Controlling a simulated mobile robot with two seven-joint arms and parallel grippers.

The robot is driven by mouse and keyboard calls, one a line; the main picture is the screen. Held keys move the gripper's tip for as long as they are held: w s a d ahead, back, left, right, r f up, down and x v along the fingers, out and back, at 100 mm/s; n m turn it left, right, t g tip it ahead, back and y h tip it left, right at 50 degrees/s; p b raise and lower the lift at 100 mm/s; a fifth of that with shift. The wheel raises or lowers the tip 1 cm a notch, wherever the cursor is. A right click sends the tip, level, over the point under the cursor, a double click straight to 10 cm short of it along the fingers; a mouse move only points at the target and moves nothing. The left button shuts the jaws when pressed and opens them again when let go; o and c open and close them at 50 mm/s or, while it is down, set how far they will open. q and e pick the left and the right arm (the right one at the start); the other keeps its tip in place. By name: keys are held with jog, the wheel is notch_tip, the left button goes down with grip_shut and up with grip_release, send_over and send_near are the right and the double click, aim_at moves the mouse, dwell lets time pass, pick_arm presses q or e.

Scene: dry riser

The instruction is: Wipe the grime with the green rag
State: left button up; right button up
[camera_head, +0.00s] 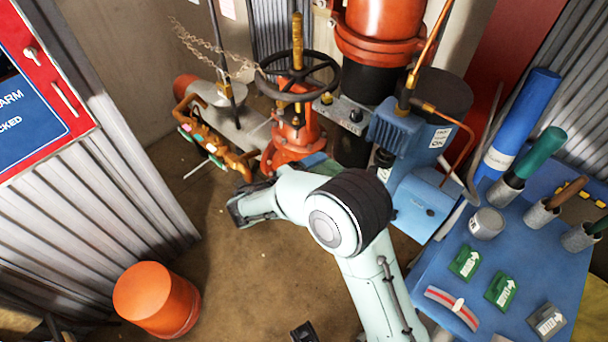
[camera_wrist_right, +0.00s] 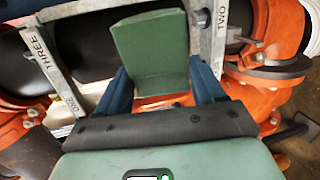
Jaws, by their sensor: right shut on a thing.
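My right gripper (camera_wrist_right: 162,80) shows in the right wrist view with its two blue fingers on either side of a green block-like pad, the green rag (camera_wrist_right: 150,42). It is shut on the rag. Beyond the rag is a dark pipe (camera_wrist_right: 85,55) with orange couplings (camera_wrist_right: 268,30). Whether the rag touches the pipe cannot be told. In the head view my right arm reaches to the red valve assembly (camera_head: 292,140), and its fingers are not clear there. I cannot make out the grime in either view.
Metal strips marked TWO (camera_wrist_right: 220,18) and THREE (camera_wrist_right: 40,52) flank the rag closely. A blue table (camera_head: 425,300) with tools and green tags stands at the right. A blue pump (camera_head: 405,130) stands behind my arm. An orange bucket (camera_head: 157,298) stands at the lower left.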

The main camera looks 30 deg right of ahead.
aim_at(316, 152)
jog(key=shift+w+d+r+n+t+h+b, duration=0.25)
jog(key=shift+w+d+r+t+h, duration=0.15)
jog(key=shift+w+d, duration=0.3)
jog(key=shift+w+d+r+n+t+h+b, duration=0.15)
jog(key=shift+w+d+r+t+h+b, duration=0.2)
jog(key=shift+w+d, duration=0.25)
jog(key=shift+w+d+r+n+t+h+b, duration=0.25)
jog(key=shift+w+d+r+t, duration=0.15)
jog(key=shift+w+d, duration=0.3)
pick_arm(q)
notch_tip(316, 152, down, 3)
jog(key=shift+r, duration=0.2)
pick_arm(e)
jog(key=shift+d, duration=0.3)
pick_arm(q)
jog(key=shift+f, duration=0.1)
pick_arm(e)
jog(key=shift+x, duration=1)
jog(key=shift+s, duration=0.15)
pick_arm(q)
jog(key=shift+f, duration=0.2)
pick_arm(e)
jog(key=s, duration=0.1)
jog(key=s+d, duration=0.1)
jog(key=s, duration=0.1)
jog(key=shift+s+d, duration=0.1)
jog(key=shift+s, duration=0.25)
